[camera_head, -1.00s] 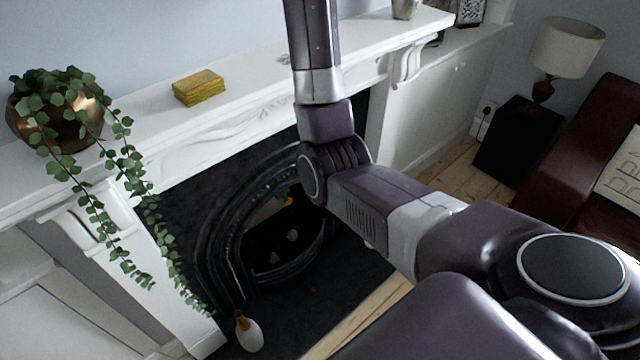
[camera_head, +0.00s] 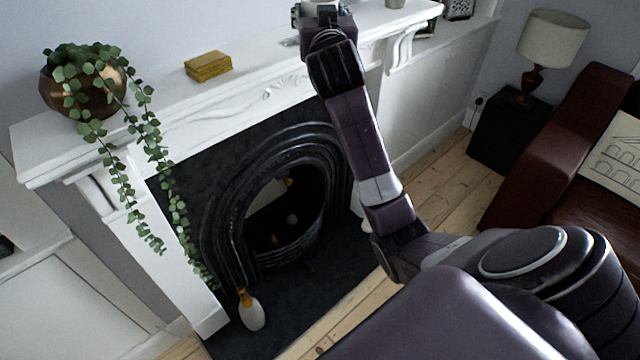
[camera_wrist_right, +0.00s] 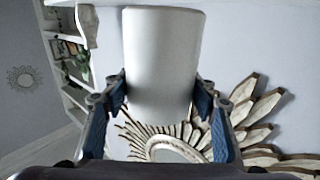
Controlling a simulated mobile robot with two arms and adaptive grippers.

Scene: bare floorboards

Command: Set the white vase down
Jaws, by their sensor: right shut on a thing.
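The white vase (camera_wrist_right: 163,62) fills the upper middle of the right wrist view, between the blue-padded fingers of my right gripper (camera_wrist_right: 160,92). The gripper is shut on it, one finger on each side. In the head view my right arm reaches up to the white mantel shelf (camera_head: 160,105). Its wrist end is at the top edge over the shelf, so the vase cannot be clearly made out there. I cannot tell whether the vase touches the shelf. My left gripper is in neither view.
On the mantel stand a trailing plant in a copper pot (camera_head: 85,92), a stack of yellow books (camera_head: 208,66) and a small grey pot (camera_head: 396,3). The shelf between books and arm looks clear. A sunburst mirror (camera_wrist_right: 180,150) shows in the wrist view. The fireplace (camera_head: 285,215) is below.

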